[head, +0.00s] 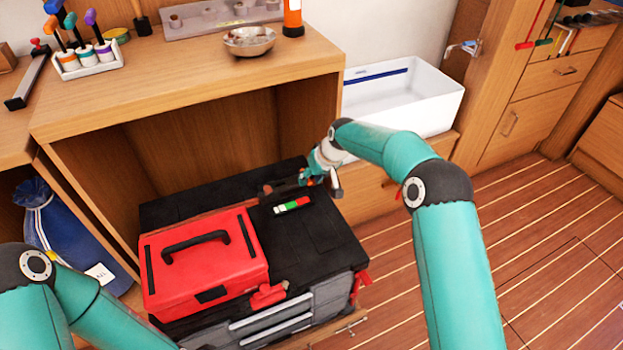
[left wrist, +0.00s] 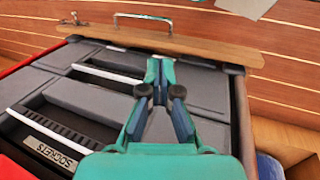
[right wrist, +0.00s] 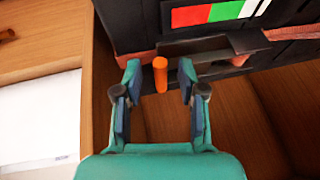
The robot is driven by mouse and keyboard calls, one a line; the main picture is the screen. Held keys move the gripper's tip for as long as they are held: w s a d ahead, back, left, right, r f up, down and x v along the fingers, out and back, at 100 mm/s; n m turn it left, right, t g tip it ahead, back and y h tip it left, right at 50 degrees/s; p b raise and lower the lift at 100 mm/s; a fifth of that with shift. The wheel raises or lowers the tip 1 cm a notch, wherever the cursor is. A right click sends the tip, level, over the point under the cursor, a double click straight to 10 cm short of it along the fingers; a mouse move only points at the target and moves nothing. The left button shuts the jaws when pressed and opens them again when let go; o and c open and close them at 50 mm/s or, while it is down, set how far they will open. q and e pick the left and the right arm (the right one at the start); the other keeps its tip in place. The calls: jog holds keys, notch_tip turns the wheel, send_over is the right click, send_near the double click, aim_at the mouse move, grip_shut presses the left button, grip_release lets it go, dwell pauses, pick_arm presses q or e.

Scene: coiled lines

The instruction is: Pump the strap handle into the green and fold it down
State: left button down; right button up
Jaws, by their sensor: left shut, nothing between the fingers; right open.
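The strap handle (head: 280,187) appears as a dark bar on top of the black case, behind the gauge strip. In the right wrist view an orange grip (right wrist: 160,75), apparently the handle's end, stands between the fingers of my right gripper (right wrist: 160,68), with gaps on both sides. My right gripper (head: 322,180) is open at the case's far right. The red, green and white gauge (head: 292,205) lies beside the handle; no pointer can be made out. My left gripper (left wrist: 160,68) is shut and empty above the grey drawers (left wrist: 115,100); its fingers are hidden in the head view.
A red toolbox (head: 205,262) sits on the black case (head: 325,240). The wooden shelf (head: 190,85) stands behind and left. A white bin (head: 425,105) is at the back right. A blue bag (head: 60,225) lies left. The floor at right is clear.

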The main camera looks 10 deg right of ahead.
grip_shut()
pick_arm(q)
jog(key=shift+a, duration=0.1)
pick_arm(e)
jog(key=shift+d+r, duration=0.1)
jog(key=shift+d, duration=0.05)
dwell(0.3)
